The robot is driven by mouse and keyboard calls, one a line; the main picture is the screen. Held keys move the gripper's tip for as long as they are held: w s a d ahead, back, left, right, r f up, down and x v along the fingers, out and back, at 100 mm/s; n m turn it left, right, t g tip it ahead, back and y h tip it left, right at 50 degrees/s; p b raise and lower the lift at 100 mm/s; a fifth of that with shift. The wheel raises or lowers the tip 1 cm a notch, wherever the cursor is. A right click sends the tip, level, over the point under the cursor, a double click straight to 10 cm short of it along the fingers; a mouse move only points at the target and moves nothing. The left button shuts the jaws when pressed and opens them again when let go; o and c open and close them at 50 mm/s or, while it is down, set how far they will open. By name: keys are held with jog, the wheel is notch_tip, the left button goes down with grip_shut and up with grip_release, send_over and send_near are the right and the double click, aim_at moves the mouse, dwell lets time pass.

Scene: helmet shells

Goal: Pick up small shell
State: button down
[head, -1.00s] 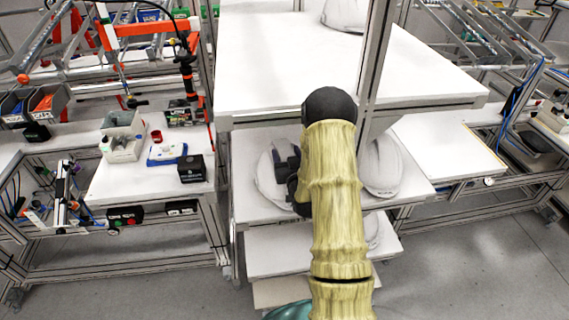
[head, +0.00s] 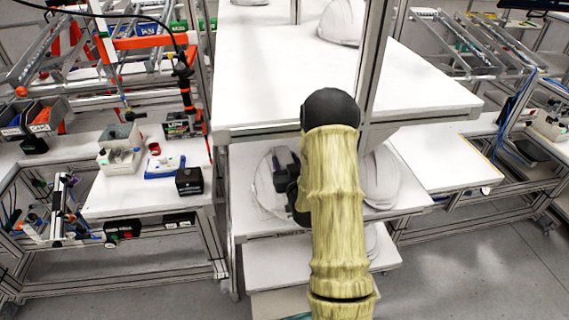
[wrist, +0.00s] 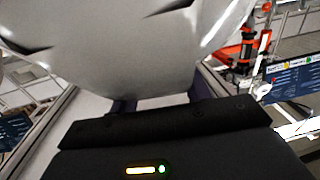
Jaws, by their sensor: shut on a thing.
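A white helmet shell (head: 268,187) is on the middle shelf (head: 240,217) of the rack in the head view, partly hidden behind my arm. My gripper (head: 285,165) reaches into that shelf and is shut on this shell. In the wrist view the shell (wrist: 120,50) fills the top of the picture, and the dark fingers of my gripper (wrist: 160,104) meet its lower edge. The fingertips are hidden by the shell. Whether the shell is clear of the shelf I cannot tell.
A second white shell (head: 381,178) stands right of my arm on the same shelf. Another shell (head: 342,22) is on the top shelf (head: 270,85). A rack post (head: 375,60) rises close to my arm. A workbench (head: 130,198) with boxes stands left.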

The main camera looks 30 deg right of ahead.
jog(key=s+b, duration=0.1)
jog(key=s, duration=0.1)
jog(key=s+a+b, duration=0.1)
jog(key=s, duration=0.1)
jog(key=s+b, duration=0.1)
jog(key=s, duration=0.2)
jog(key=shift+a+f, duration=0.1)
jog(key=shift+a, duration=0.05)
jog(key=shift+s+r+p, duration=0.1)
jog(key=shift+r+p, duration=0.2)
jog(key=shift+p, duration=0.4)
jog(key=shift+s+p, duration=0.1)
jog(key=shift+p, duration=0.6)
jog(key=shift+s+p, duration=0.15)
jog(key=shift+p, duration=0.2)
jog(key=s+a+p, duration=0.1)
jog(key=s+p, duration=0.7)
jog(key=p, duration=0.3)
jog(key=shift+a+f, duration=0.15)
jog(key=shift+a, duration=0.1)
jog(key=shift+f, duration=0.1)
